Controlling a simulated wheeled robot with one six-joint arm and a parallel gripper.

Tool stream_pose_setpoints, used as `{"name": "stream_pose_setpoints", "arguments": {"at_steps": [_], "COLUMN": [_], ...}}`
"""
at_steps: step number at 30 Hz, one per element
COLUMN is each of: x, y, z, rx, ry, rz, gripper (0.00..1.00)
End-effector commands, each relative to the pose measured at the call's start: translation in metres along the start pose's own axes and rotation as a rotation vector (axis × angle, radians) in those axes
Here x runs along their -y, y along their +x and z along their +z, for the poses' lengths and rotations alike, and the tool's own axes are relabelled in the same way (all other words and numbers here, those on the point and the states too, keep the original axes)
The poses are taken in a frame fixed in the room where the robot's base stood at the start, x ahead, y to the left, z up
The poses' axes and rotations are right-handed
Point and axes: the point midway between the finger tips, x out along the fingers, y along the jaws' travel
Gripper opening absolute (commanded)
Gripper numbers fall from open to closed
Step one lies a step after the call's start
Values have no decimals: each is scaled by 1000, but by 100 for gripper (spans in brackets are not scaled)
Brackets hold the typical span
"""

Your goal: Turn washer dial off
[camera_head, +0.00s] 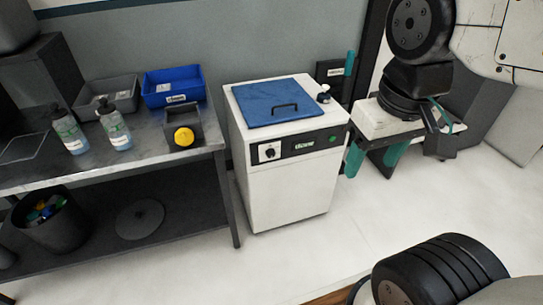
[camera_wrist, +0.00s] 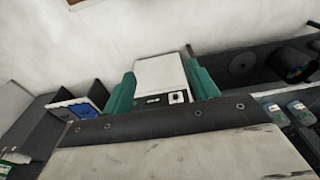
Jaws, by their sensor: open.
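The washer (camera_head: 290,190) is a white cabinet with a blue lid (camera_head: 277,102) on the floor, centre of the head view. Its dial (camera_head: 269,152), a small dark knob on a pale square plate, is at the left of the dark front panel; its setting is too small to read. My gripper (camera_head: 375,158) has teal fingers spread apart and empty, to the right of the washer and away from the dial. In the wrist view the washer (camera_wrist: 161,72) appears between the fingers, with the dial (camera_wrist: 177,97) near the right finger.
Floor before the washer is clear.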

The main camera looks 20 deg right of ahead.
Motion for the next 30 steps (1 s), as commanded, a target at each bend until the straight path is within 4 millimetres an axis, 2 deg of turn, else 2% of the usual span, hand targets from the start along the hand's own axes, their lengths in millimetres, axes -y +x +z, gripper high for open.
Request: {"name": "stream_pose_setpoints", "arguments": {"at_steps": [8, 14, 17, 23, 30], "x": [0, -1, -1, -1, -2], "y": [38, 82, 111, 182, 285], "z": [-15, -51, -75, -128, -186], "rx": [203, 316, 325, 288, 175], "ry": [1, 2, 2, 2, 1], "rz": [0, 0, 0, 0, 0], "gripper": [60, 60, 60, 60, 60]}}
